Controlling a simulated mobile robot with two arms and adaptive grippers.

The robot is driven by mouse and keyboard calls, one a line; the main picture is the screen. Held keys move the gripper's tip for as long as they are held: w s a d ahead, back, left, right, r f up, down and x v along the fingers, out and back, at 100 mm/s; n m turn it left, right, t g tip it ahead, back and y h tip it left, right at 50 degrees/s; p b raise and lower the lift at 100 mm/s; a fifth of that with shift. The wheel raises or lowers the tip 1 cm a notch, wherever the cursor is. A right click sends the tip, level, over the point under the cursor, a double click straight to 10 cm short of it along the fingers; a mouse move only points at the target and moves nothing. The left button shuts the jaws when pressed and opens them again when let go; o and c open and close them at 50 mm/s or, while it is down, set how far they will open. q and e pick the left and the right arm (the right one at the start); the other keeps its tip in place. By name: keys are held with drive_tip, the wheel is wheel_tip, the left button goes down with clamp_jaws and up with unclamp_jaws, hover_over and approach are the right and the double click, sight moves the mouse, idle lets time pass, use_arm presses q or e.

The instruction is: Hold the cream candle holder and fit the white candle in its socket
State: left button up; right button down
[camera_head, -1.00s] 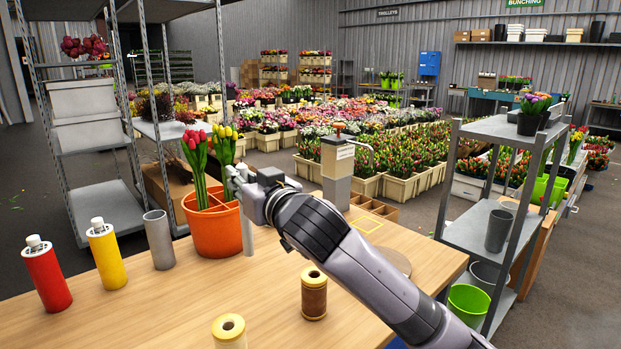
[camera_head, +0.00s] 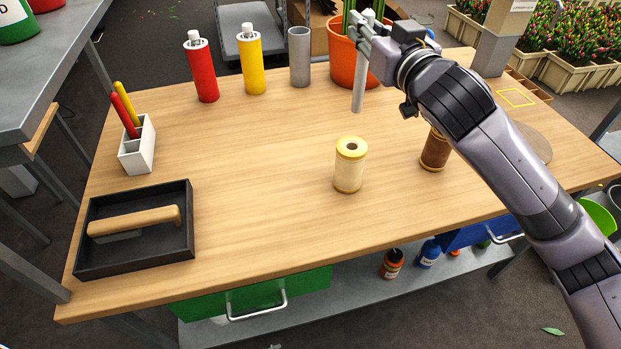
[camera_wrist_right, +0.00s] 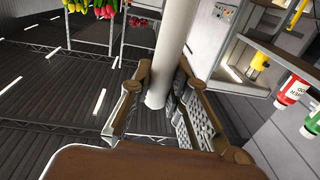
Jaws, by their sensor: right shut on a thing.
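The cream candle holder (camera_head: 349,172) is a short spool-like piece with a yellowish rim and a dark round socket in its top. It stands upright near the middle of the wooden table, with no gripper on it. My right gripper (camera_head: 366,42) is shut on the white candle (camera_head: 358,92), a slim pale rod held nearly upright in front of the orange pot, behind the cream holder. The candle's lower end hangs free. In the right wrist view the candle (camera_wrist_right: 173,45) runs between the fingers (camera_wrist_right: 165,92). My left gripper is out of view.
A similar brown holder (camera_head: 435,152) stands right of the cream one, close to my right arm. Red (camera_head: 202,75) and yellow bottles (camera_head: 250,68), a grey cup (camera_head: 300,60) and the orange pot (camera_head: 345,68) line the back. A black tray (camera_head: 88,258) lies at left. The table between is clear.

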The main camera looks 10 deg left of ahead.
use_arm(q)
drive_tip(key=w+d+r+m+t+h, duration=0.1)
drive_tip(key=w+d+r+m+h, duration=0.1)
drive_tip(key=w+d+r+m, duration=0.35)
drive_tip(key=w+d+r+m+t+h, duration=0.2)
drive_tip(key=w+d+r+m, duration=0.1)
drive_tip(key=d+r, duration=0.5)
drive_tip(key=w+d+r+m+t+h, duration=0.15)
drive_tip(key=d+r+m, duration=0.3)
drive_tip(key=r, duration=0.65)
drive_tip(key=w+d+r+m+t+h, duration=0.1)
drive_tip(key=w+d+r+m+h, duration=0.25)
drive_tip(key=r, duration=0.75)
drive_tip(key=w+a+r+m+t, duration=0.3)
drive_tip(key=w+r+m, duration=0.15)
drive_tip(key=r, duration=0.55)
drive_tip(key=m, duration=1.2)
approach(351, 158)
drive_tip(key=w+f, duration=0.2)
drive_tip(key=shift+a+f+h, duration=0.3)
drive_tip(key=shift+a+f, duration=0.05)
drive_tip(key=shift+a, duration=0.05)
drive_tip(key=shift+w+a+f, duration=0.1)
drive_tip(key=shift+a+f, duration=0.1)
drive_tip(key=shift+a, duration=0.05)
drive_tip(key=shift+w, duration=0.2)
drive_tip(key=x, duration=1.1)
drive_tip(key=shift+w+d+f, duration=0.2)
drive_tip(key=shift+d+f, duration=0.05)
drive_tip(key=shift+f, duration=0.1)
